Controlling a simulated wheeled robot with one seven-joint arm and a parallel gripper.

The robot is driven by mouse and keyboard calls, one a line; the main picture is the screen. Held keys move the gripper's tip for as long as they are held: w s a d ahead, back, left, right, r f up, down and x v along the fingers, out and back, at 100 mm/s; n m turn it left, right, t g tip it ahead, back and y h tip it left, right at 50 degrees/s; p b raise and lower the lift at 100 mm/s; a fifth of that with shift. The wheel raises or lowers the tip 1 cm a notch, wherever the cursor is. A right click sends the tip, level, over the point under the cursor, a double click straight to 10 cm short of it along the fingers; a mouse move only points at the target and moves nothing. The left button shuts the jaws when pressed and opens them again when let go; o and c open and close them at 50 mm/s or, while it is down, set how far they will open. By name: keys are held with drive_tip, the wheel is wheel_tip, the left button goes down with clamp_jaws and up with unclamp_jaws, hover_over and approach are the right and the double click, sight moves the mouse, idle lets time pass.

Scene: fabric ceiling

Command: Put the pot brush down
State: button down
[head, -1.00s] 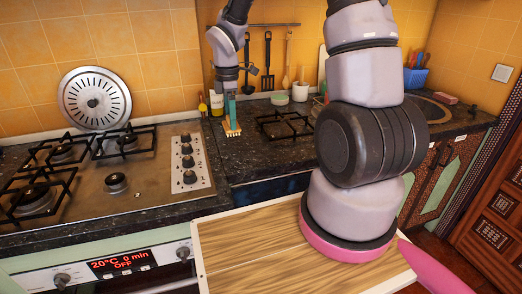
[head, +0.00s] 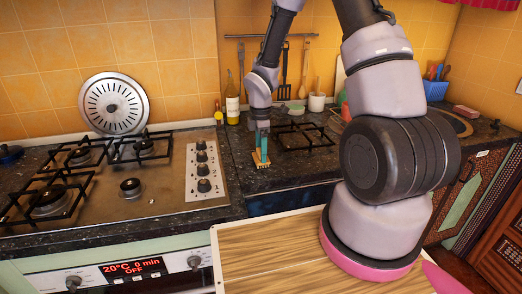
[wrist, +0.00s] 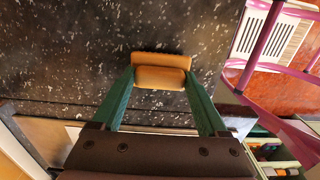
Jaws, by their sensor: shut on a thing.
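The pot brush (head: 262,161) is a small tan-orange brush with pale bristles in the head view. It hangs over or rests on the dark speckled countertop (head: 240,170), just right of the stove; I cannot tell whether it touches. In the wrist view the brush (wrist: 159,72) shows as a tan block between the green fingertips. My gripper (head: 262,150) points down and is shut on it. The gripper also shows in the wrist view (wrist: 159,84), with a finger on each side of the brush.
The stove (head: 130,185) with black grates is left. A small black burner grate (head: 303,137) lies right of the brush. A bottle (head: 232,105) and a white cup (head: 316,102) stand behind. A wooden board surface (head: 270,260) is in front.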

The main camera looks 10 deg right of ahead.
drive_tip(key=shift+f, duration=0.15)
unclamp_jaws()
drive_tip(key=s+d+r+m+t, duration=0.1)
drive_tip(key=s+r+m, duration=0.15)
drive_tip(key=r, duration=0.65)
drive_tip(key=s+d+r+m+t, duration=0.15)
drive_tip(key=r+m, duration=0.25)
drive_tip(key=r, duration=0.5)
drive_tip(key=s+d+r+m+t, duration=0.1)
drive_tip(key=s+d+r+m, duration=0.2)
drive_tip(key=r, duration=0.6)
drive_tip(key=s+r+m+t+y, duration=0.2)
drive_tip(key=s+r+m+t, duration=0.1)
drive_tip(key=s+r+m, duration=0.7)
drive_tip(key=s+m, duration=0.2)
drive_tip(key=shift+r+m+t, duration=0.15)
drive_tip(key=shift+m+t, duration=0.2)
drive_tip(key=shift+d, duration=0.1)
